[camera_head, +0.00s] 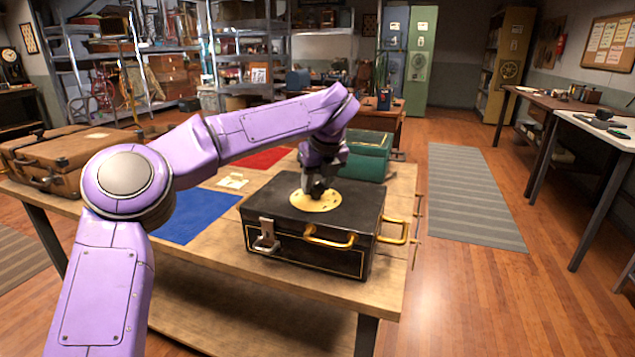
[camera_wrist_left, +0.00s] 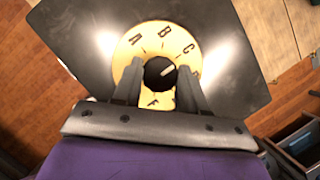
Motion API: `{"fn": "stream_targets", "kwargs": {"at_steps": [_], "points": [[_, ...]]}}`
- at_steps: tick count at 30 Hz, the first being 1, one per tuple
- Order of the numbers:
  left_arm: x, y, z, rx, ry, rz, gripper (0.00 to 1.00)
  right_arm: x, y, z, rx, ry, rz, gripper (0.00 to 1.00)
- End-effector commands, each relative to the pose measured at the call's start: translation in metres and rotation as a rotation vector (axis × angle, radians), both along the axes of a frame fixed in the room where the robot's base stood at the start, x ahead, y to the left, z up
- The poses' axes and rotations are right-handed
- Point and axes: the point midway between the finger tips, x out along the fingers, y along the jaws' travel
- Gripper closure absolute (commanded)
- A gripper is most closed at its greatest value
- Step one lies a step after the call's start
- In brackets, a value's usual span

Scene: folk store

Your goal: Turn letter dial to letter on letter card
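The letter dial (camera_wrist_left: 125,52) is a round yellow plate with black letters on top of a black case (camera_head: 300,238) with brass handles. Its black knob (camera_wrist_left: 158,73) has a white pointer mark aimed to the upper right, near the C side. A, B, C and F can be read; other letters are partly hidden by my fingers. My left gripper (camera_head: 318,188) is over the dial, with its fingers (camera_wrist_left: 160,78) on either side of the knob. I cannot tell whether both fingers press on it. A small pale card (camera_head: 232,182) lies left of the case, its writing too small to read. My right gripper is out of view.
The case stands on a wooden table (camera_head: 392,290) near its right edge. A blue mat (camera_head: 200,216), a red mat (camera_head: 258,158), a green box (camera_head: 372,168) and brown suitcases (camera_head: 75,160) are also on it. A striped rug (camera_head: 468,195) lies on the floor to the right.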

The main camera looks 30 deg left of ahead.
Motion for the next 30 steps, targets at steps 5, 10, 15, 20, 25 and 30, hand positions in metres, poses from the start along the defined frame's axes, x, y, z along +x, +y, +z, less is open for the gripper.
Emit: {"fn": "stream_targets", "kwargs": {"at_steps": [5, 10, 15, 20, 25, 30], "points": [[0.0, 0.0, 0.001, -0.001, -0.001, -0.003, 0.89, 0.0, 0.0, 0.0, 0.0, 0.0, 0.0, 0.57], [-0.001, 0.0, 0.001, -0.001, 0.0, -0.033, 0.89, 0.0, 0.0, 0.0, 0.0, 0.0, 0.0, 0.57], [-0.001, 0.001, 0.001, -0.001, -0.001, -0.116, 0.89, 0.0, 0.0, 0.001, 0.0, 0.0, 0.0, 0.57], [-0.002, 0.001, 0.002, -0.002, -0.002, -0.242, 0.89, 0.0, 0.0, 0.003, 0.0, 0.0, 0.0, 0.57], [-0.002, 0.002, 0.003, -0.003, -0.003, -0.402, 0.89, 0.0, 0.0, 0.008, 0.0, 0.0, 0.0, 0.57], [-0.003, 0.003, 0.004, -0.002, -0.003, -0.564, 0.89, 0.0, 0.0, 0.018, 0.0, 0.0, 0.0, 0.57]]}}
